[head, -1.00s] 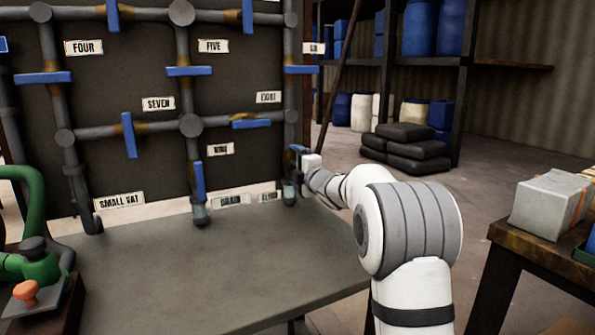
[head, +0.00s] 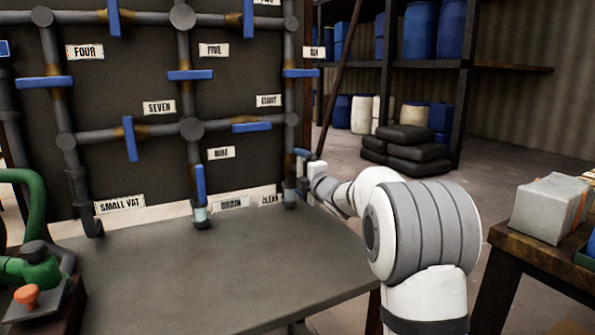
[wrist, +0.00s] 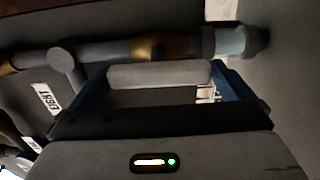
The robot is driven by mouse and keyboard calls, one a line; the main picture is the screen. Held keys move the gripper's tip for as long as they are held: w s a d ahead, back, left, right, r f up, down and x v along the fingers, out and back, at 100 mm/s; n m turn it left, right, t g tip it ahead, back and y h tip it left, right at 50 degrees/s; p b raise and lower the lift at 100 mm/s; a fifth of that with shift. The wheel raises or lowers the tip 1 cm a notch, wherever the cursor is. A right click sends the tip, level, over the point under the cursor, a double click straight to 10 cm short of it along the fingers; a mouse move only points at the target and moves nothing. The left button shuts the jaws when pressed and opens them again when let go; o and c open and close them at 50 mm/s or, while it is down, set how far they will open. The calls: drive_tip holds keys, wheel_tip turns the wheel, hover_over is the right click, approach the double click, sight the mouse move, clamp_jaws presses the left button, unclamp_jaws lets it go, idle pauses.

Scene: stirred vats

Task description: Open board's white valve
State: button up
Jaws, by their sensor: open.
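My gripper (wrist: 160,88) is open in the wrist view, with a dark blue finger on each side. A pale grey-white bar (wrist: 158,74), which looks like the white valve's handle, lies between the fingertips, roughly along the pipe. I see no clear grip on it. Behind it is the pipe's brass-coloured fitting (wrist: 168,46). In the head view my gripper (head: 303,170) is just right of the board's right-hand pipe (head: 290,140), at its lower part. The white handle cannot be made out there.
The board (head: 235,75) carries grey pipes and several blue valve handles, such as one below the EIGHT label (head: 252,126). A grey table (head: 220,260) spreads in front. Green equipment (head: 35,265) stands at left. A wooden table with a box (head: 553,205) is at right.

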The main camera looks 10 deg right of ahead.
sight(301, 173)
drive_tip(key=v, duration=0.5)
drive_tip(key=shift+d+p, duration=0.1)
drive_tip(key=shift+p, duration=0.25)
